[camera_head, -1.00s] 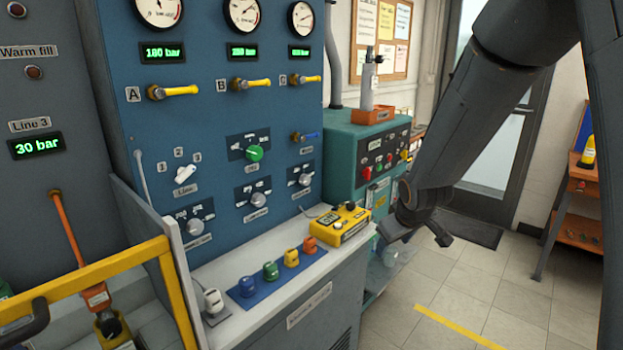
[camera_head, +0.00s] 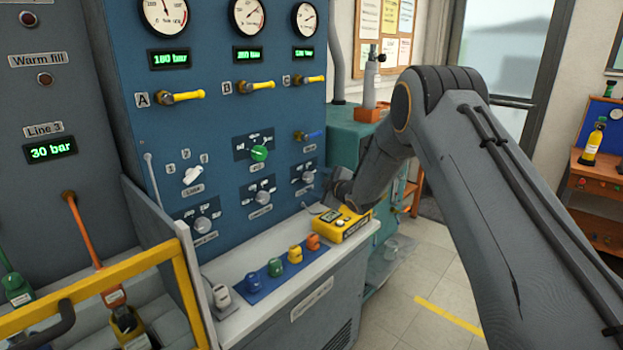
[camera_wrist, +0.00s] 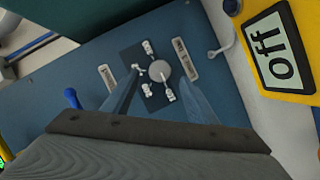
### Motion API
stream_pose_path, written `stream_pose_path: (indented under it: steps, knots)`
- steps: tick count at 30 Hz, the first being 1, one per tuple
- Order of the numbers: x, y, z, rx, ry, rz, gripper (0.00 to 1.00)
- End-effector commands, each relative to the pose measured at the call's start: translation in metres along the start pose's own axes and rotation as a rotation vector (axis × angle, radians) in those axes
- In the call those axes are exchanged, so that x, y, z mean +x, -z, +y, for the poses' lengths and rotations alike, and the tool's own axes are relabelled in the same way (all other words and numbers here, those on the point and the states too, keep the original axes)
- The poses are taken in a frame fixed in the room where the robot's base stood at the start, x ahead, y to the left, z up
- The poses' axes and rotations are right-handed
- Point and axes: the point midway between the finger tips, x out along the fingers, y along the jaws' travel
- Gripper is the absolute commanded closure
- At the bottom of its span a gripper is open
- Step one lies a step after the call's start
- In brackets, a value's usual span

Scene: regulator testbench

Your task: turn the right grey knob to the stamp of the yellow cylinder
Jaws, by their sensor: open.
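The right grey knob (camera_head: 308,177) is on the lower right of the blue panel, with a marked plate behind it. In the wrist view the round grey knob (camera_wrist: 160,70) has a pale pointer mark, and its plate is partly hidden by a finger. My gripper (camera_wrist: 160,85) is open, its two fingers reaching towards the panel on either side of the knob. I cannot tell whether they touch it. A yellow cylinder (camera_head: 593,142) stands on the orange bench at the far right; its stamp is too small to read.
A yellow box (camera_head: 342,225) with an "Off" display (camera_wrist: 281,45) sits close to my gripper on the ledge. Several coloured pieces on a blue mat (camera_head: 258,293) lie along the ledge. A blue lever (camera_wrist: 72,98) is beside the left finger. Open floor (camera_head: 405,320) lies right of the bench.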

Motion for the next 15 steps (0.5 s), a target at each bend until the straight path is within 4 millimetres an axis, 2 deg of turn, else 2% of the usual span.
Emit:
stream_pose_path:
  steps: [6, 15]
  knots:
    - [0.029, -0.001, 0.000, 0.001, 0.000, -0.001, 0.47]
    - [0.044, -0.001, 0.000, 0.002, 0.000, -0.003, 0.47]
